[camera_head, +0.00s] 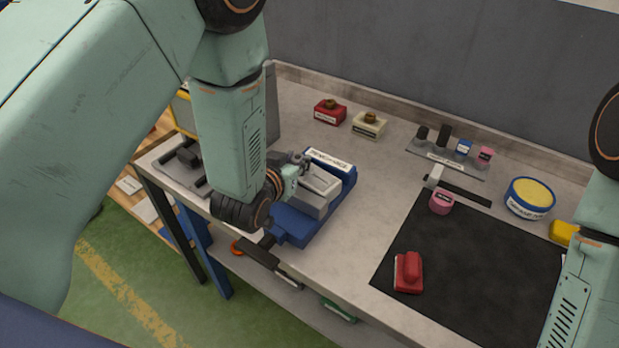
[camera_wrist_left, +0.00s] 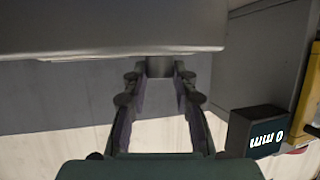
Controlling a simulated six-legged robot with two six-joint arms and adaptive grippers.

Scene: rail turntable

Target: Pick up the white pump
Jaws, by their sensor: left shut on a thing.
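A cream-white block with a brown knob and a dark label (camera_head: 369,125) stands on the bench near the back edge. It may be the white pump. My left gripper (camera_head: 303,165) is at the blue vise (camera_head: 297,228), well to the left of and nearer than that block. In the left wrist view its fingers (camera_wrist_left: 160,85) are close together on a small grey thing (camera_wrist_left: 159,67) at the tips. I cannot tell what that is. A pale grey block (camera_head: 319,184) sits in the vise beside the gripper. My right arm shows at the right edge, without its gripper.
A red block with a brown knob (camera_head: 330,111) stands beside the cream one. A black mat (camera_head: 480,262) bears a red tool (camera_head: 408,272). A pink roll (camera_head: 441,202), a blue-rimmed yellow tin (camera_head: 529,197) and a small rack (camera_head: 444,164) stand further right.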

